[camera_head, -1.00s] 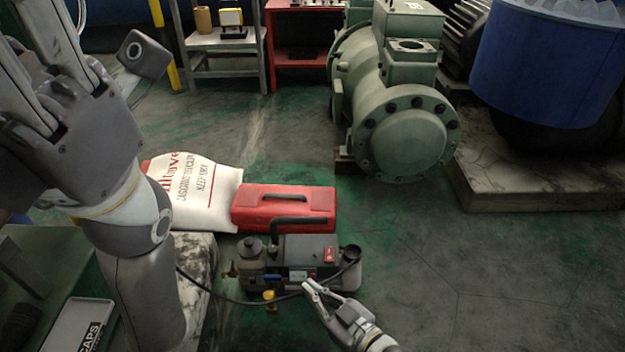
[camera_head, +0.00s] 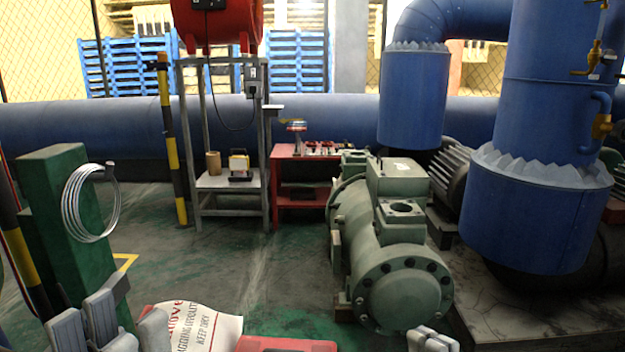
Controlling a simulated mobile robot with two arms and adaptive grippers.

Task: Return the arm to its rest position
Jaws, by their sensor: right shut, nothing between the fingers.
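My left gripper (camera_head: 105,322) is in the bottom left corner, in front of the green post. Only its grey blocky parts show, and I cannot tell whether its fingers are apart. My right gripper (camera_head: 432,338) shows at the bottom edge, right of the middle, just below the flange of the green compressor. Only its pale fingertips are in view; they are shut and hold nothing. The rest of both arms is hidden below the frame.
A white sack (camera_head: 205,326) and a red toolbox (camera_head: 285,346) lie at the bottom edge. The green compressor (camera_head: 400,285) stands near my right gripper. The green post (camera_head: 62,200) carries a coiled hose (camera_head: 72,205). Open floor (camera_head: 255,260) lies between post and compressor.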

